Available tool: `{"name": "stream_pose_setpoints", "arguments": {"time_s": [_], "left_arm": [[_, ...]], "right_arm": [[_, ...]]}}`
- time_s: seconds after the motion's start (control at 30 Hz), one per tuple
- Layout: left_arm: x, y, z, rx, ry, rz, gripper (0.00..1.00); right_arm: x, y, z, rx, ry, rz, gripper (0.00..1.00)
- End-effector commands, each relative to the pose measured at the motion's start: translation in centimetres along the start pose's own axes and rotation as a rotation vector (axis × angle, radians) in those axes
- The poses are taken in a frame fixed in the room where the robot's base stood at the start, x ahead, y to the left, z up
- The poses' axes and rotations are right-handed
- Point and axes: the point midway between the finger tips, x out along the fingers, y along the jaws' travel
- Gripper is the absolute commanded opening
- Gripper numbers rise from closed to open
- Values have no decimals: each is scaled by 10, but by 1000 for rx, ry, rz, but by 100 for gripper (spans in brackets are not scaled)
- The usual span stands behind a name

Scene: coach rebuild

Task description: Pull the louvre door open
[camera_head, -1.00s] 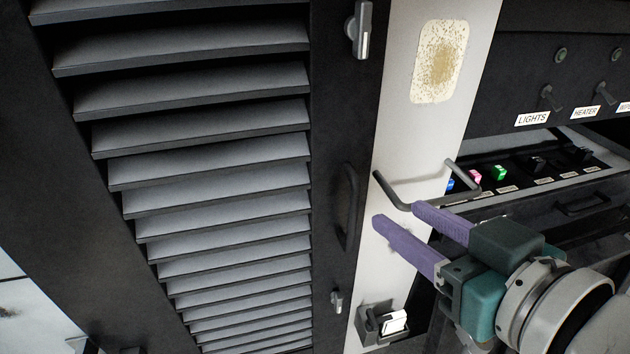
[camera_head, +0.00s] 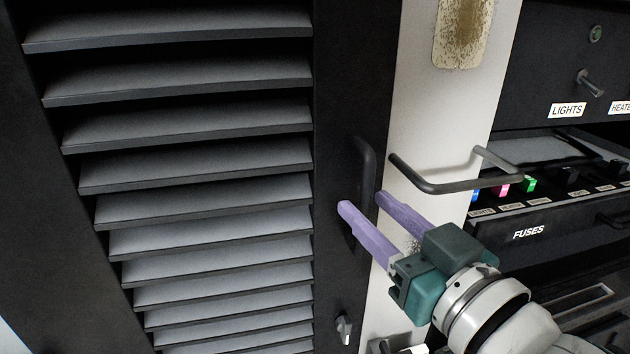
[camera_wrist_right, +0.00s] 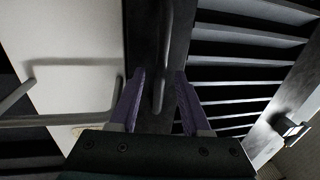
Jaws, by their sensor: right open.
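The louvre door (camera_head: 190,190) has a dark frame and grey slats and fills the left of the head view; it looks shut. Its dark upright bar handle (camera_head: 367,170) is on the door's right edge. My right gripper (camera_head: 362,200) is open, its purple fingers pointing at this handle from the right. In the right wrist view the handle (camera_wrist_right: 162,70) shows between the two open fingers (camera_wrist_right: 158,85), with a gap on each side. I cannot tell how deep it is between them. The handle's lower part is partly hidden by the fingers. My left gripper is not in view.
A grey bar handle (camera_head: 450,183) sticks out from the white panel (camera_head: 410,110), just above my right gripper. A small latch (camera_head: 344,328) is on the door edge lower down. At right are an open fuses drawer (camera_head: 540,205) and a dark switch panel (camera_head: 560,70).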

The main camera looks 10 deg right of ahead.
Motion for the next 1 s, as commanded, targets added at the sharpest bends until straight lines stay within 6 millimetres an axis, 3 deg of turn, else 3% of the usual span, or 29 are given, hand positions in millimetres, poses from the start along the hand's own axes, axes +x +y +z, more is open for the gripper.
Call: {"name": "stream_pose_setpoints", "arguments": {"time_s": [0.2, 0.47, 0.9, 1.0], "left_arm": [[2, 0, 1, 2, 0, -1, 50], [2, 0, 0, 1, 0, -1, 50], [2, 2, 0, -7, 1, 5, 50], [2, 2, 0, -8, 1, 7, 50]], "right_arm": [[18, 0, 0, 2, 0, -1, 47], [20, 0, 0, 2, -1, 0, 47], [19, 0, 0, 1, -1, 0, 0], [19, 0, 0, 1, -1, 0, 0]]}}
